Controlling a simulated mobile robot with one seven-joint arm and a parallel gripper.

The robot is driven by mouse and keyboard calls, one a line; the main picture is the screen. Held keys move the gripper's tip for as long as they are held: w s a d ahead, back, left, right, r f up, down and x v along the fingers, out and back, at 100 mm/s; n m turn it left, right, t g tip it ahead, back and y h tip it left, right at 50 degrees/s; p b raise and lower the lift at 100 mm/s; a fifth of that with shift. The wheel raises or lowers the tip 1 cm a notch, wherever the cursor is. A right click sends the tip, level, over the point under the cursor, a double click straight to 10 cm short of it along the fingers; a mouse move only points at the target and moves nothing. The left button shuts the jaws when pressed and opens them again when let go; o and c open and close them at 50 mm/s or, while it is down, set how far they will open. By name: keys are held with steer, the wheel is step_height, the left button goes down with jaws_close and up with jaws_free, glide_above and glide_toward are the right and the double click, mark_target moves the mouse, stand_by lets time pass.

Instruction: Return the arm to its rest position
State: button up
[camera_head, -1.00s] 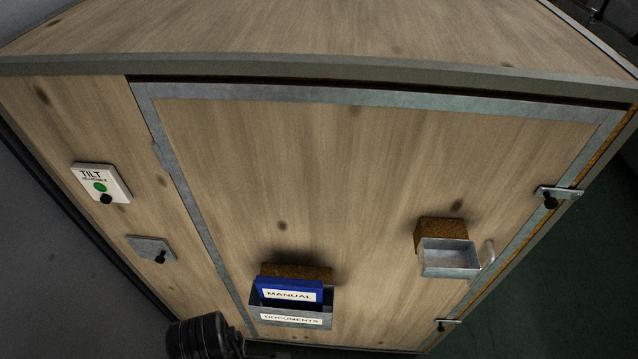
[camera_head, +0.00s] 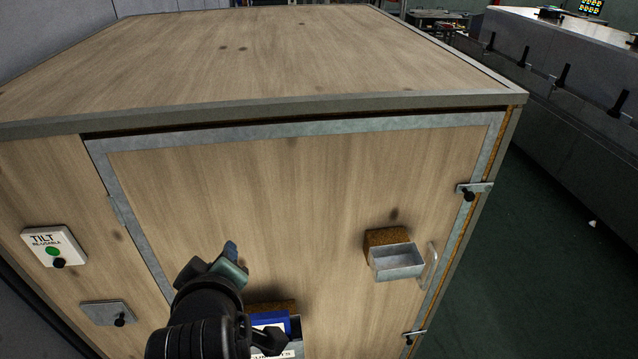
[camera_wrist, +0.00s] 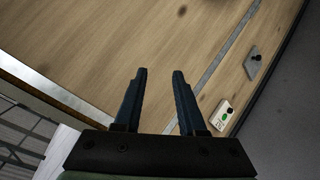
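My gripper (camera_head: 232,258) is raised in front of the dryer's wooden door (camera_head: 290,190), at the lower left of the head view. In the wrist view my gripper (camera_wrist: 161,74) shows two dark blue fingers apart with nothing between them; the wooden panel lies beyond. My arm hides part of the documents holder (camera_head: 285,350) and the blue manual (camera_head: 270,322) in it.
A white TILT box (camera_head: 54,246) and a grey plate with a black knob (camera_head: 108,313) are on the left panel. A metal tray (camera_head: 397,262) and a door handle (camera_head: 430,267) are at the right. Two latches (camera_head: 474,190) (camera_head: 413,337) sit on the right edge.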

steer(key=w+d+r+m+t, duration=0.1)
steer(key=d+r+m+t, duration=0.3)
steer(key=r, duration=0.8)
steer(key=w+d+r+m+t, duration=0.2)
steer(key=d+r+t, duration=0.35)
steer(key=r, duration=0.75)
steer(key=s+d+r+m+t+h, duration=0.2)
steer(key=s+d+r+m+t, duration=0.1)
steer(key=r, duration=0.5)
steer(key=s+d+r+m+t+h, duration=0.2)
steer(key=s+d+r+m+t, duration=0.1)
steer(key=s+r, duration=0.4)
steer(key=shift+s+d+r+t, duration=0.3)
steer(key=shift+d+r+t, duration=0.15)
steer(key=shift+d+r, duration=0.5)
steer(key=shift+f, duration=0.1)
